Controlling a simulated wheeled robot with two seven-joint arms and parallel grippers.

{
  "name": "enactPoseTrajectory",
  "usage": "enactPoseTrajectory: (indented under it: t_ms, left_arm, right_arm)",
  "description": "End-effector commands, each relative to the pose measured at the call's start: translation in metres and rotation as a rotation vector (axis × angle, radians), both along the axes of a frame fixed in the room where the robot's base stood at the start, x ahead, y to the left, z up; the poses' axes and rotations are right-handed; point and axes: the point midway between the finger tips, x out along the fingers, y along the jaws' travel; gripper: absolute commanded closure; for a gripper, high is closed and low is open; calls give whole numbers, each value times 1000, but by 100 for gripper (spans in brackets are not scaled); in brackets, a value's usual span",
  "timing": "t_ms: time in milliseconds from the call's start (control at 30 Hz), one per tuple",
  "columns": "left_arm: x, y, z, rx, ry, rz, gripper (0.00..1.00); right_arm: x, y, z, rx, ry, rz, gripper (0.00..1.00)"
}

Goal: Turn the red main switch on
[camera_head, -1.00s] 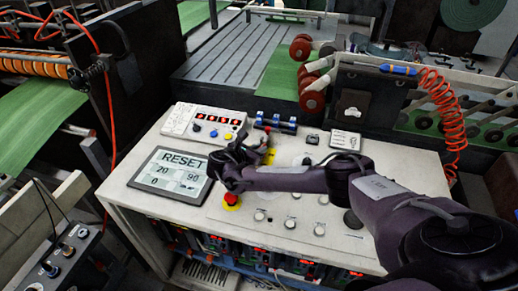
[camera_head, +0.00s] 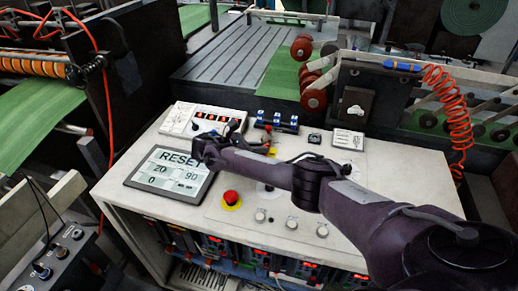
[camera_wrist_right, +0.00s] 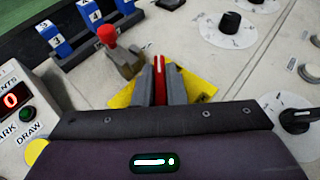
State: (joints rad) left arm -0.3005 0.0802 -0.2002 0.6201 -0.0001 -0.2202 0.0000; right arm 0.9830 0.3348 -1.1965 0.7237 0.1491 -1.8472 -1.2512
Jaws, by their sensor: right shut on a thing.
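The red main switch (camera_wrist_right: 159,86) shows as a red handle on a yellow plate (camera_wrist_right: 203,90) in the right wrist view. My right gripper (camera_wrist_right: 159,72) is shut on this handle, with one grey finger on each side. In the head view my right wrist is over the console's middle, and the yellow plate (camera_head: 273,152) shows just beyond it. The handle is largely hidden there. I cannot read any on or off marking. My left gripper is in neither current view.
A red-tipped lever (camera_wrist_right: 107,36) stands close beside the gripper. Blue breakers (camera_head: 277,122) are behind it. A red mushroom button (camera_head: 231,197), a screen (camera_head: 150,187) and several knobs are on the console top. A coiled orange hose (camera_head: 452,110) hangs at the right.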

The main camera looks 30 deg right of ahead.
Motion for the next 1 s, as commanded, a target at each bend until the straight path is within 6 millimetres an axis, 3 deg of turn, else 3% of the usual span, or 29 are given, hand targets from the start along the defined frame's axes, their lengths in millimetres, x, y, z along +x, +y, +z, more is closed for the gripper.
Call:
enactPoseTrajectory:
  t_ms: [200,233,400,733,1000]
  left_arm:
    - [0,0,0,0,-1,0,58]
    - [0,0,0,0,-1,0,58]
    - [0,0,0,0,-1,1,58]
    - [1,0,-2,0,-1,1,58]
    - [1,0,-16,0,-1,1,58]
  right_arm:
    - [0,0,0,1,-1,-1,100]
    - [0,0,0,1,-1,-1,88]
    - [0,0,0,1,-1,-1,67]
    - [0,4,1,1,-1,1,67]
    - [5,44,15,3,-3,3,67]
